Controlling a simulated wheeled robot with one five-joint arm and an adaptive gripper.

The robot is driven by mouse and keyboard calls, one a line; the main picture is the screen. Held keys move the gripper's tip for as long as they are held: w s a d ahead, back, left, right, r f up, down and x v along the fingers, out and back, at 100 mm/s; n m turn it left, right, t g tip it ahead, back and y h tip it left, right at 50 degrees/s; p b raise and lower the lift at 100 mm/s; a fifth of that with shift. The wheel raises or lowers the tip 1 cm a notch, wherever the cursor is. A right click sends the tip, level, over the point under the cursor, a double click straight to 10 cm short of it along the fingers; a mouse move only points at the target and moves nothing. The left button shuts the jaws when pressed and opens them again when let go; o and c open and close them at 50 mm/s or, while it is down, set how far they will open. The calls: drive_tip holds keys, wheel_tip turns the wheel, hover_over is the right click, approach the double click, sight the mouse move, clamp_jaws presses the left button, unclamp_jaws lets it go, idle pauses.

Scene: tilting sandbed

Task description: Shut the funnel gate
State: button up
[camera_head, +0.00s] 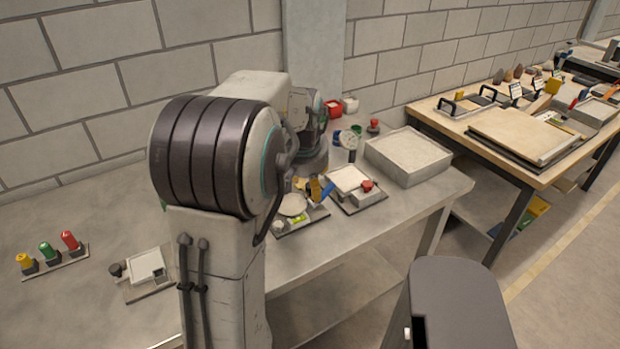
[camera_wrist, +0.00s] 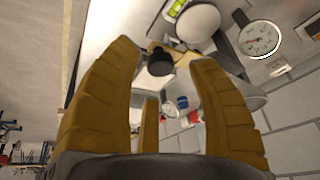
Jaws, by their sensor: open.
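My gripper (camera_wrist: 165,75) is open, with its ochre fingers spread wide in the wrist view. A dark round knob (camera_wrist: 160,62) shows between the fingers, apart from both in the picture; contact and depth cannot be told. It sits by a pale tan part (camera_wrist: 166,88). I cannot tell for sure whether these belong to the funnel and its gate. In the head view my arm hides much of the bench's middle, and the gripper is not clearly made out there. No funnel gate can be named with certainty in either view.
A round gauge (camera_wrist: 260,38) and a white round dish (camera_wrist: 198,22) are close to the fingers. On the bench (camera_head: 100,225) stand a sand-filled tray (camera_head: 408,152), a plate with a red knob (camera_head: 367,186), and coloured knobs (camera_head: 47,250) at left.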

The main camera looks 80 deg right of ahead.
drive_tip(key=shift+x, duration=1.1)
clamp_jaws()
